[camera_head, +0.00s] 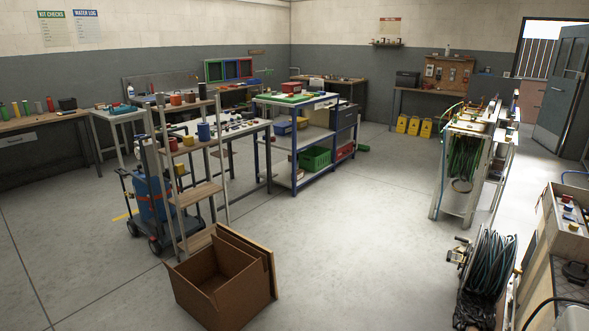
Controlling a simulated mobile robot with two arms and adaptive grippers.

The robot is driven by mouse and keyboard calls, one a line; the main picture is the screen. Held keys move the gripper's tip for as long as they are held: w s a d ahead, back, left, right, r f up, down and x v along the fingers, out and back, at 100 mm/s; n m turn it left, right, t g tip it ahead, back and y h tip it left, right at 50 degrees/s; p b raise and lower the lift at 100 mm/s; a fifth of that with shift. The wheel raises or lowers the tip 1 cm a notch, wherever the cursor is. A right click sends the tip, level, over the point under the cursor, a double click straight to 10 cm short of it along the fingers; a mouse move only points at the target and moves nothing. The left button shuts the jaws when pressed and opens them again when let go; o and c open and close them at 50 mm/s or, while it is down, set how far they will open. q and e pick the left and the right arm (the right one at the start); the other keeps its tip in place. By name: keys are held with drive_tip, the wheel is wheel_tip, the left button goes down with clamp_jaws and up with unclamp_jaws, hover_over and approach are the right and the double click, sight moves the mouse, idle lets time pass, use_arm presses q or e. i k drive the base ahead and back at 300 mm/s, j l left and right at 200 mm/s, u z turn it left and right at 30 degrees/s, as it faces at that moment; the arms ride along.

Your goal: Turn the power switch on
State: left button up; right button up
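I cannot make out a power switch for certain in the head view. At the right edge stands a light-coloured box (569,228) with small red, blue and white parts on top. They are too small to tell whether one is a switch. A reel of dark hose (487,265) stands on the floor left of that box. Neither of my grippers is in view.
An open cardboard box (222,285) sits on the floor in front. A stepped shelf (196,194) and a blue wheeled machine (152,200) stand at left. A blue-framed workbench (318,140) is mid-room. Open floor (370,230) lies between the cardboard box and the hose reel.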

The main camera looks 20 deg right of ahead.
sight(566, 199)
drive_tip(key=i+l+z, duration=0.15)
drive_tip(key=i+z, duration=0.3)
drive_tip(key=i+l+z, duration=0.1)
drive_tip(key=i+z, duration=0.2)
drive_tip(key=z, duration=0.2)
drive_tip(key=i+j+z, duration=0.15)
drive_tip(key=i+z, duration=0.3)
drive_tip(key=i+j+z, duration=0.2)
drive_tip(key=z, duration=0.3)
drive_tip(key=i+j+z, duration=0.45)
drive_tip(key=i, duration=0.15)
drive_tip(key=i+j+z, duration=0.65)
drive_tip(key=i+j, duration=1.1)
drive_tip(key=i, duration=0.1)
